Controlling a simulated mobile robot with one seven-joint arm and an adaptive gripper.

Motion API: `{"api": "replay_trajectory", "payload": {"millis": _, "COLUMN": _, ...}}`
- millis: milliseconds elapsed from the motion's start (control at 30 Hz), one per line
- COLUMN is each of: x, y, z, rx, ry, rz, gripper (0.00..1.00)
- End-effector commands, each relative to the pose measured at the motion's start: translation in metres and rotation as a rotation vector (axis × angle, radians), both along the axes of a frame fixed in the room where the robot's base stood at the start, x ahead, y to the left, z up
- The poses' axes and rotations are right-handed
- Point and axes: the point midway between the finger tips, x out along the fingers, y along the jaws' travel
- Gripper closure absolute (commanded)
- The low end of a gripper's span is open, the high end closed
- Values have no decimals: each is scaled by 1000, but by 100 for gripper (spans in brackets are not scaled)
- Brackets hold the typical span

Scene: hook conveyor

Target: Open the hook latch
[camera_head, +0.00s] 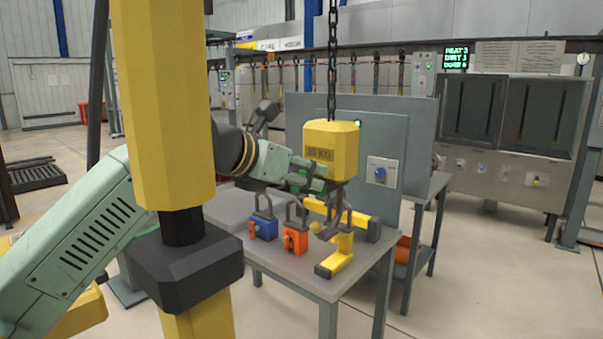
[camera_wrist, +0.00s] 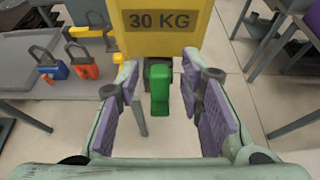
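A yellow block (camera_head: 330,140) marked 30 KG hangs from a chain. A dark hook (camera_head: 341,200) shows below it. In the wrist view the block (camera_wrist: 162,35) fills the top middle. A green lever (camera_wrist: 157,88), which looks like the latch, sits under the block. In the head view only a bit of green (camera_head: 298,181) shows behind my fingers. My gripper (camera_head: 318,178) is beside the lower left of the block. In the wrist view my gripper (camera_wrist: 160,84) is open, its purple pads on both sides of the lever with gaps. The hook's opening is hidden there.
A grey table (camera_head: 317,283) stands below. It bears a blue padlock-like block (camera_head: 264,227), an orange one (camera_head: 295,239) and a yellow frame (camera_head: 342,254). A grey panel (camera_head: 400,130) with a blue knob stands behind the block. A yellow post (camera_head: 162,90) blocks the near left.

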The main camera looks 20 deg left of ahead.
Motion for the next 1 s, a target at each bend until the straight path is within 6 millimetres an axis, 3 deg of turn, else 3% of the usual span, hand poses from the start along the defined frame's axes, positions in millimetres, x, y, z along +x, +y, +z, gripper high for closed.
{"api": "replay_trajectory", "payload": {"millis": 367, "x": -8, "y": 4, "z": 4, "rx": 0, "ry": -2, "rz": 2, "gripper": 65}}
{"api": "replay_trajectory", "payload": {"millis": 800, "x": -82, "y": 31, "z": 39, "rx": -2, "ry": -2, "rz": 3, "gripper": 65}}
{"api": "replay_trajectory", "payload": {"millis": 1000, "x": -100, "y": 37, "z": 47, "rx": 0, "ry": -1, "rz": 0, "gripper": 65}}
